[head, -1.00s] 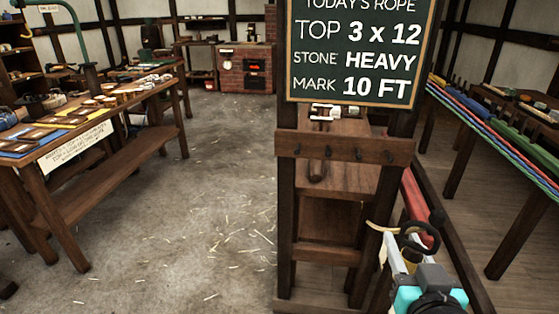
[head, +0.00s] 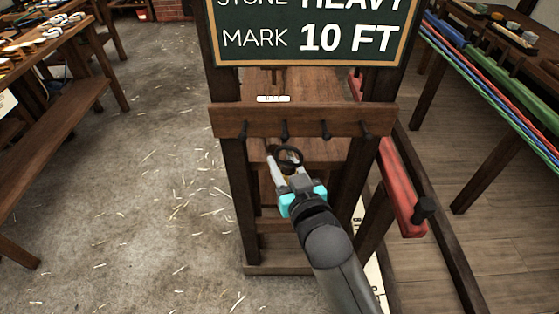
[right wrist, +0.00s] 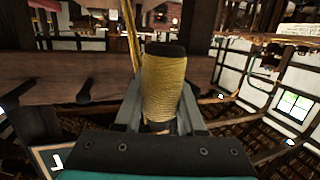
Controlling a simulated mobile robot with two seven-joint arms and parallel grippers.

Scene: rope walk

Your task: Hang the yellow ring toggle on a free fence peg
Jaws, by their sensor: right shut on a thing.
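The yellow ring toggle (right wrist: 163,88) has a cord-wrapped yellow body, seen between my right fingers in the right wrist view. In the head view its dark ring (head: 287,151) stands out past the fingertips. My right gripper (head: 289,178) is shut on the toggle. The fence rail (head: 300,119) is a brown board carrying several dark pegs, and all of them look bare. The ring shows just below the second peg from the left (head: 285,131); I cannot tell the gap in depth. Pegs also show in the right wrist view (right wrist: 76,92). My left gripper is out of view.
A chalkboard (head: 310,35) is above the rail between dark posts. A red beam (head: 402,190) runs at the right of the frame. A table with coloured ropes (head: 490,90) stands at right, a workbench (head: 60,105) at left. The straw-strewn floor (head: 160,210) at left is open.

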